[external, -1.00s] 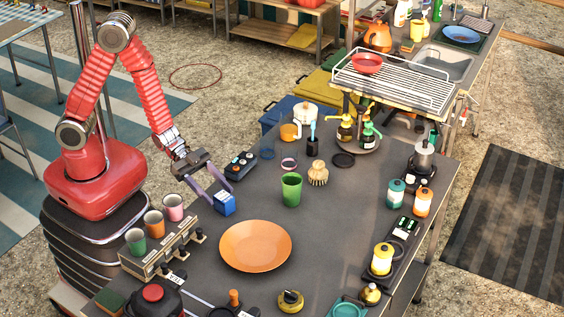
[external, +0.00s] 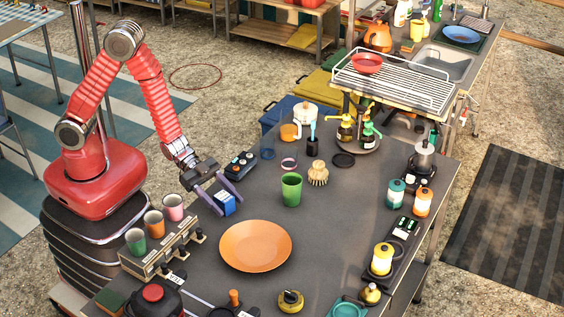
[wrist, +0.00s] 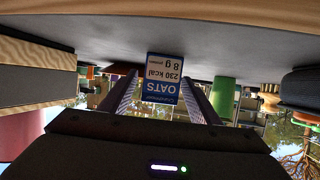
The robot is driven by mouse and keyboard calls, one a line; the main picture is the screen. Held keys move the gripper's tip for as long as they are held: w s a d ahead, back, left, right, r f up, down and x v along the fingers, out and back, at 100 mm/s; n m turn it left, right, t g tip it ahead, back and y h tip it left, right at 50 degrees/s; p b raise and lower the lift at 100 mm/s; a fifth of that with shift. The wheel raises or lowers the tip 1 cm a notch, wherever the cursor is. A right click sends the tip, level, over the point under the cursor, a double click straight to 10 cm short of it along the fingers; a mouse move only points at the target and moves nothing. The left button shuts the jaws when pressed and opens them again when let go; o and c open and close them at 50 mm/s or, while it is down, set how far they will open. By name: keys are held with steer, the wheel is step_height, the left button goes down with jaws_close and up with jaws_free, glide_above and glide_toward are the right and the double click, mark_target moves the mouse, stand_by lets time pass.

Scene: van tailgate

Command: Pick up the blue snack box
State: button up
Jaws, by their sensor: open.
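The blue snack box (external: 226,206) stands on the grey table, left of the orange plate. In the wrist view its blue and white label (wrist: 164,80), reading OATS, appears upside down between the two fingers. My gripper (external: 222,203) is open, with one finger on each side of the box. Both fingers also show in the wrist view (wrist: 160,98), and I cannot tell whether either touches the box. The box's lower part is partly hidden by a finger in the external view.
An orange plate (external: 256,246) lies in front of the box. A green cup (external: 291,189) stands to its right and a black control box (external: 241,164) behind it. A rack with several cups (external: 160,246) stands to the left. The table between box and green cup is clear.

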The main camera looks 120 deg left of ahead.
steer(key=shift+x, duration=1.45)
steer(key=shift+c, duration=0.4)
steer(key=c, duration=1.1)
steer(key=shift+r, duration=0.1)
step_height(320, 180, up, 10)
